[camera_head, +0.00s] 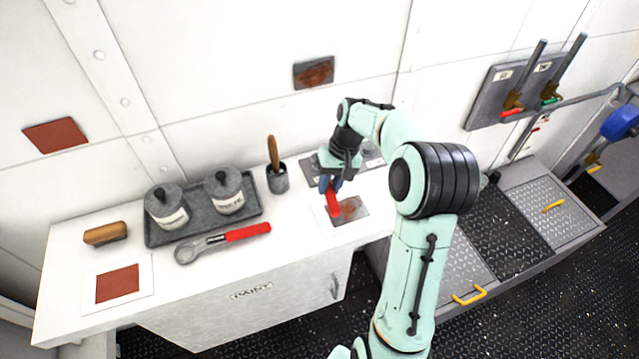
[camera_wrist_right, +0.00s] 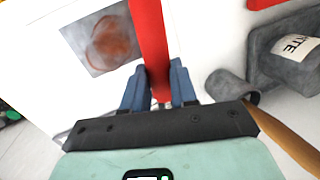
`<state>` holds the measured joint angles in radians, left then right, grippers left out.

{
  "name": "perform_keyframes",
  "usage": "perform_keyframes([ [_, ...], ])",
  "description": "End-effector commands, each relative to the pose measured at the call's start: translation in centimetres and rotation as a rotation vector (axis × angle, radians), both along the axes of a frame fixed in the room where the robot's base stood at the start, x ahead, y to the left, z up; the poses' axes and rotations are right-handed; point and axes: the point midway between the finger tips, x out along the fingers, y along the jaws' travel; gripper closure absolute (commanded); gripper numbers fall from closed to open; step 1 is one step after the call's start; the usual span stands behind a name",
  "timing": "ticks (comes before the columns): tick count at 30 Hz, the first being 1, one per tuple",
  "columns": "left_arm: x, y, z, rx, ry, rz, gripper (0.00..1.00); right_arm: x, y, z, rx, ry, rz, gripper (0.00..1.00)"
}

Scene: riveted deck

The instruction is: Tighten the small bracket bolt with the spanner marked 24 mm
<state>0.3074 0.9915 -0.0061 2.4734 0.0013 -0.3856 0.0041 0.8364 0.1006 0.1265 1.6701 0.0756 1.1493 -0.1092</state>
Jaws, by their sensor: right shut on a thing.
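My right gripper (camera_head: 329,180) is above the right end of the white counter, its blue fingers shut on a red-handled tool (camera_head: 334,202). In the right wrist view the red handle (camera_wrist_right: 150,45) stands between the fingers (camera_wrist_right: 160,85) and runs out of the top edge. The tool's head is not visible, so I cannot tell its kind or marking. A grey ring-ended spanner with a red handle (camera_head: 248,232) lies on the counter in front of the tray; no size mark is readable. I cannot make out a bracket bolt. My left gripper is not in view.
The white counter (camera_head: 215,270) carries a grey tray (camera_head: 250,212) with two lidded pots, a wooden-handled brush in a cup (camera_head: 278,180), a brown block (camera_head: 105,233) and a rusty sample plate (camera_head: 350,210). Levers (camera_head: 525,75) stand on the right wall above deck plates.

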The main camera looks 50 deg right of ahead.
Motion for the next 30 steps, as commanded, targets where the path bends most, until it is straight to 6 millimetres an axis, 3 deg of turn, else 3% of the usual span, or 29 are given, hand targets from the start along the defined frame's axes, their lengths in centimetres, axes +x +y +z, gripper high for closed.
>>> perform_keyframes([
  [15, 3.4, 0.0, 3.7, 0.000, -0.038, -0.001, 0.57, -2.2, -5.6, 0.3, -0.001, -0.002, 0.479, 1.00],
  [30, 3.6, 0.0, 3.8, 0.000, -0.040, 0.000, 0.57, -2.6, -6.3, 0.1, -0.002, -0.001, 0.537, 1.00],
])
